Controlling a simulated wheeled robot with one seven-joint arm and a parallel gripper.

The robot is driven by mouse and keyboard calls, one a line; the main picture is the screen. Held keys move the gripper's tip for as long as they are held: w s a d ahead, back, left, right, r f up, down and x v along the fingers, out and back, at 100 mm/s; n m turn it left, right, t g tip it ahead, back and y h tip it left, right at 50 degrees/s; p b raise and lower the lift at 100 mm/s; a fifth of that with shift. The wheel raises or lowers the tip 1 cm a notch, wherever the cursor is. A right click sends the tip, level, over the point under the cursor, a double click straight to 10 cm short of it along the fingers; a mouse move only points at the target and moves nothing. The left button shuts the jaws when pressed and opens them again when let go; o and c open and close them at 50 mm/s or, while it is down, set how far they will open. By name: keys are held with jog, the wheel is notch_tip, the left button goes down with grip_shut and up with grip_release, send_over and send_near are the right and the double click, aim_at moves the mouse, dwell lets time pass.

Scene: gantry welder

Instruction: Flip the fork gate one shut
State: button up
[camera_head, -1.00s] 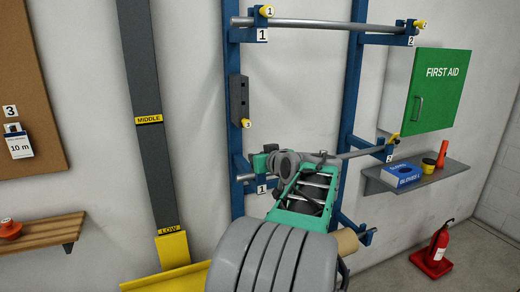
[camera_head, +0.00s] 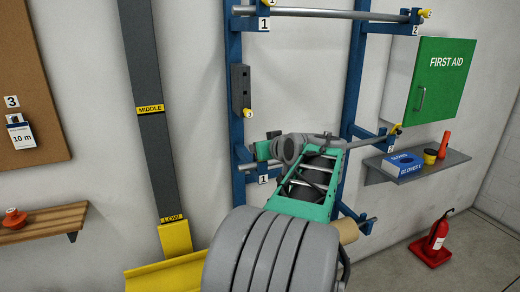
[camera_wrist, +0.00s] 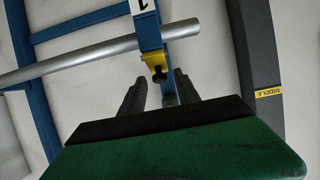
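In the wrist view, a small yellow gate (camera_wrist: 157,65) sits at the end of the blue fork (camera_wrist: 150,35) labelled 1. A silver pipe (camera_wrist: 90,62) lies across this fork. My gripper (camera_wrist: 160,83) is open, its two dark fingers apart and pointing at the yellow gate, one on each side of it. I cannot tell whether they touch it. In the head view, my gripper (camera_head: 264,151) is by the lower fork labelled 1, and my wrist hides that gate. Another yellow gate (camera_head: 396,129) is at the lower fork labelled 2.
An upper pipe (camera_head: 330,14) rests on upper forks. A dark grey post (camera_head: 152,145) with MIDDLE and LOW labels stands left of the blue rack (camera_head: 236,115). A shelf (camera_head: 425,166) with small items and a green first aid cabinet (camera_head: 440,80) are to the right.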

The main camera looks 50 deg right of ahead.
jog(key=b+v, duration=0.1)
jog(key=v, duration=0.5)
